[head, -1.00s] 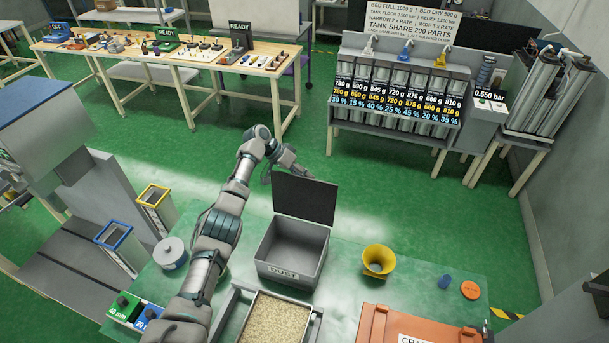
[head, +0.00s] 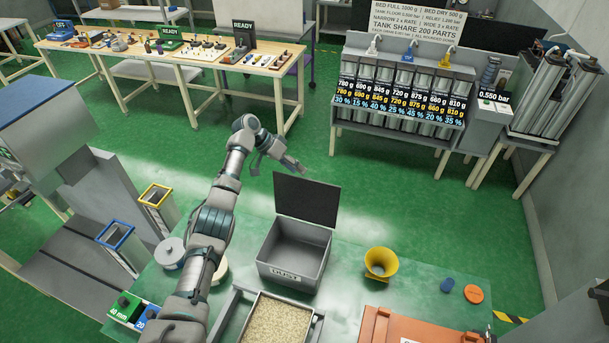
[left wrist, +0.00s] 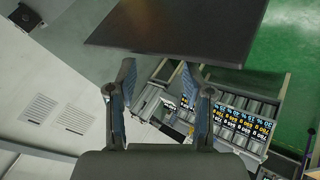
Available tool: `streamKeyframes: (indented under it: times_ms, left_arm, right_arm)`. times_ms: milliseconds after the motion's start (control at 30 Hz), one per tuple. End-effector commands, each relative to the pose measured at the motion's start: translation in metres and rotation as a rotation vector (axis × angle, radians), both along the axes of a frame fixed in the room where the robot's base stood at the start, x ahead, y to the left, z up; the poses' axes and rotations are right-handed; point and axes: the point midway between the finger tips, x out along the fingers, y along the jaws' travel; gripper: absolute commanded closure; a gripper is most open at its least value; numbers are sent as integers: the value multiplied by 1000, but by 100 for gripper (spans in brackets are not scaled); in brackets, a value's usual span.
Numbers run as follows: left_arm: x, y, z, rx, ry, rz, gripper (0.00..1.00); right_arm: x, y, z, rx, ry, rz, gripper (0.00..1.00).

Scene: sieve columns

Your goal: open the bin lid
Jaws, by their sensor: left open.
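The grey dust bin (head: 292,272), labelled DUST, stands on the green table. Its dark lid (head: 306,199) is up, tilted back from the rear edge, and the bin's inside looks empty. My left gripper (head: 280,166) is open and empty, just beyond the lid's top left corner, apart from it. In the left wrist view the two fingers (left wrist: 158,68) are spread with nothing between them. The lid (left wrist: 175,25) shows there as a dark panel beyond the fingertips.
A tray of beige grains (head: 275,320) sits in front of the bin. A yellow funnel (head: 380,263) and an orange crate (head: 430,326) are to the right. A white round container (head: 171,253) stands left, near my left arm. The floor behind the lid is clear.

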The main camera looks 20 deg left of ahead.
Motion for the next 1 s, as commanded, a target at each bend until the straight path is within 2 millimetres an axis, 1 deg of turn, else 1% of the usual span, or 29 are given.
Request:
streamKeyframes:
  times_ms: [33, 133, 233, 333, 500, 1000]
  left_arm:
    - [-2, 8, 10, 0, -3, 3, 49]
    - [-6, 22, 25, 0, -3, 2, 49]
    - [-9, 33, 37, 1, 0, 3, 49]
    - [-12, 40, 44, 0, 1, 2, 49]
    - [-13, 43, 49, 0, 1, 0, 49]
    - [-13, 43, 48, 1, 1, 1, 49]
  right_arm:
    - [0, 0, 0, 0, 0, 0, 60]
    - [0, 1, 0, 1, 0, 0, 60]
    - [0, 1, 0, 1, 1, 0, 60]
    - [0, 1, 0, 1, 1, 0, 60]
    - [0, 1, 0, 2, 0, 0, 60]
    - [1, 2, 0, 2, 2, -1, 60]
